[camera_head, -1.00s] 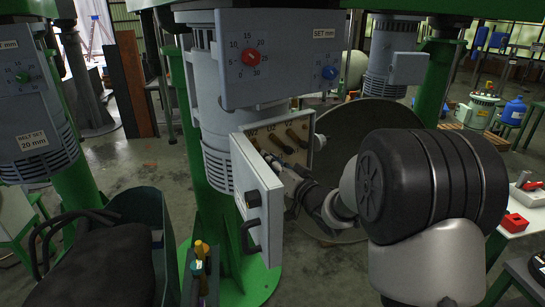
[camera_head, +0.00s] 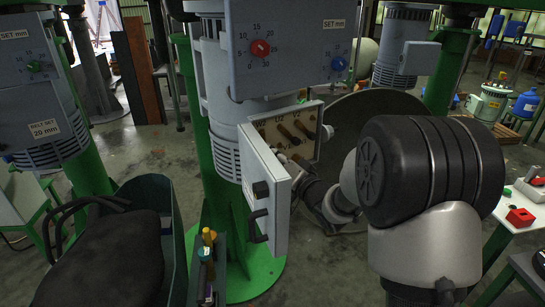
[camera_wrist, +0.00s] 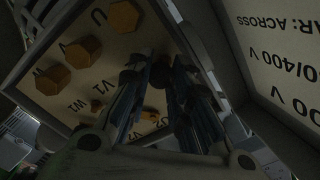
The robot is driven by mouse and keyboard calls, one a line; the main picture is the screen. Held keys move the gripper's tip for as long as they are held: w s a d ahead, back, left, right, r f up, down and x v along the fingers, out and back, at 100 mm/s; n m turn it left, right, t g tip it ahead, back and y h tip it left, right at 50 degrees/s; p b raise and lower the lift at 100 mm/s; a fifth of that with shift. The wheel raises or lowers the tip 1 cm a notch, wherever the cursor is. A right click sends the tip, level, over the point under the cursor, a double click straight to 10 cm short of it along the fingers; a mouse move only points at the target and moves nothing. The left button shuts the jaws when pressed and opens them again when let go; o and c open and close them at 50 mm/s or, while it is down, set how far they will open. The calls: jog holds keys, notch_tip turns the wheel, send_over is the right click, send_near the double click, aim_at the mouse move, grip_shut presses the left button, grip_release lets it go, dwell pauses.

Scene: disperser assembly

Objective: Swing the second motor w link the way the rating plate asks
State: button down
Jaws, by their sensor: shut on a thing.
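The open terminal box (camera_head: 318,150) hangs on the grey motor in the middle of the head view. Its board carries dark links and brass nuts. My gripper (camera_wrist: 163,90) is at the lower part of this board, partly hidden by the box door in the head view. In the wrist view its two fingers are close together on a dark piece, apparently a link (camera_wrist: 164,75); which link I cannot tell. Brass nuts (camera_wrist: 83,52) stand beside the fingers, near markings V1 and W1. The rating plate (camera_wrist: 283,60) on the right reads "AR: ACROSS" and "0/400 V", partly cut off.
The open door (camera_head: 268,190) stands close to the left of my gripper. A setting panel (camera_head: 290,50) with red and blue knobs is above. A dark green bin (camera_head: 172,215) and a narrow tool holder (camera_head: 207,270) stand at lower left.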

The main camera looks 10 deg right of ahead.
jog(key=c, duration=1.4)
grip_release()
jog(key=shift+c, duration=0.2)
jog(key=v, duration=1.2)
jog(key=shift+d+r, duration=0.1)
jog(key=s+d+n+g+h+b, duration=0.1)
jog(key=s+d+g+h+b, duration=0.1)
jog(key=s+d+g+h, duration=0.55)
jog(key=s+a+f+n+g, duration=0.1)
jog(key=s+a, duration=0.1)
jog(key=s, duration=0.6)
jog(key=s+a+f+n+g, duration=0.1)
jog(key=s+a+f+g, duration=0.1)
jog(key=s, duration=0.6)
jog(key=s+a+f+n+g+b, duration=0.1)
jog(key=s+a+f, duration=0.1)
jog(key=s, duration=0.6)
jog(key=shift+a+n, duration=0.3)
jog(key=shift+a, duration=0.4)
